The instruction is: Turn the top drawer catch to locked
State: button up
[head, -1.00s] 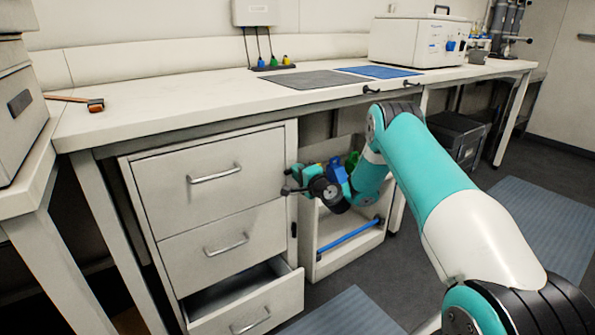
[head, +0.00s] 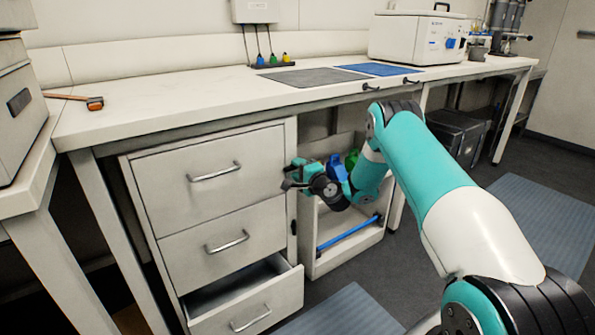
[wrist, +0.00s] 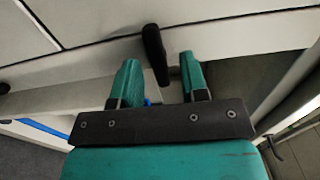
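The top drawer (head: 207,168) is closed, with a bar handle on its front. Its dark catch (wrist: 153,45) shows in the wrist view as a short lever. The lever stands crosswise to the long seam there, and its upper end appears to overlap that seam. My gripper (wrist: 158,66) is open, one teal finger on each side of the lever. I see a gap on the left; the right finger is closer, and contact is unclear. In the head view my gripper (head: 289,178) is at the top drawer's right edge and hides the catch.
A lower catch (head: 293,228) sits upright beside the closed middle drawer (head: 225,243). The bottom drawer (head: 250,308) is pulled out. An open bay with a blue bar (head: 349,234) and bottles (head: 338,168) lies right of the drawers. The bench top (head: 190,103) is above.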

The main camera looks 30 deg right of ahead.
jog(key=s+b, duration=1.7)
jog(key=b, duration=0.1)
jog(key=shift+s+d, duration=0.25)
